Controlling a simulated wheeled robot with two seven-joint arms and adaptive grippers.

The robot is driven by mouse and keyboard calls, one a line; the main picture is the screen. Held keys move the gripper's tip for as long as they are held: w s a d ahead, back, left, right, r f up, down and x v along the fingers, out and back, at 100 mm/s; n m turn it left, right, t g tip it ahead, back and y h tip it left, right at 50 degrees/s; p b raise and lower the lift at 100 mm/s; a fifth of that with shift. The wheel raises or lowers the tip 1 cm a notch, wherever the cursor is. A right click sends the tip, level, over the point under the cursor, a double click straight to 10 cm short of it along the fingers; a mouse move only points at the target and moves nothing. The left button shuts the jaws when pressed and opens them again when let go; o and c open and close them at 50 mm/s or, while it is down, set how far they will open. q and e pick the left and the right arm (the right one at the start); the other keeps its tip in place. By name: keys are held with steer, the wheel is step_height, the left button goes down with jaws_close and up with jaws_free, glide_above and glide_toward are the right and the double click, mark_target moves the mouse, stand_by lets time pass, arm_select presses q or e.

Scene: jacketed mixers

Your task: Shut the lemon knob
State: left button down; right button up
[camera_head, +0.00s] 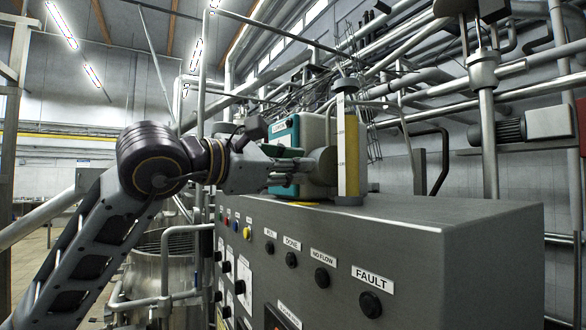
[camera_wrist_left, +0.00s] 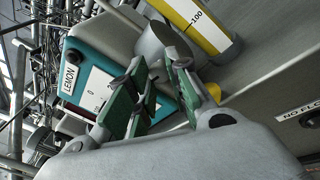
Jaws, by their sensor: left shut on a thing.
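The dosing unit (camera_head: 318,130) has a teal front and stands on the grey cabinet. In the left wrist view its teal front (camera_wrist_left: 85,60) carries a LEMON label (camera_wrist_left: 70,76) and a white scale plate with a 0. My left gripper (camera_head: 298,172) reaches this front from the left. Its green-padded fingers show close up in the left wrist view (camera_wrist_left: 160,88), closed in at the front. They hide the lemon knob between them, so its angle cannot be read. My right gripper is in neither view.
A yellow-filled gauge tube (camera_head: 348,155) and a grey round part (camera_head: 326,165) stand close to the fingers. Pipes fill the right background.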

arm_select(q)
steer(key=m+h+b, duration=0.1)
steer(key=m+b, duration=0.4)
steer(key=m, duration=0.1)
steer(key=shift+f+m+t, duration=0.15)
steer(key=shift+m+t, duration=0.15)
steer(key=shift+m, duration=0.1)
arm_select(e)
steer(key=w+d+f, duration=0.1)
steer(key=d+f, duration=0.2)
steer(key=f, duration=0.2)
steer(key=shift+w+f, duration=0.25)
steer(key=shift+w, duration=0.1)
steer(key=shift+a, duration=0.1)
arm_select(q)
steer(key=c, duration=1.3)
jaws_free()
steer(key=v, duration=1.2)
steer(key=shift+w, duration=0.2)
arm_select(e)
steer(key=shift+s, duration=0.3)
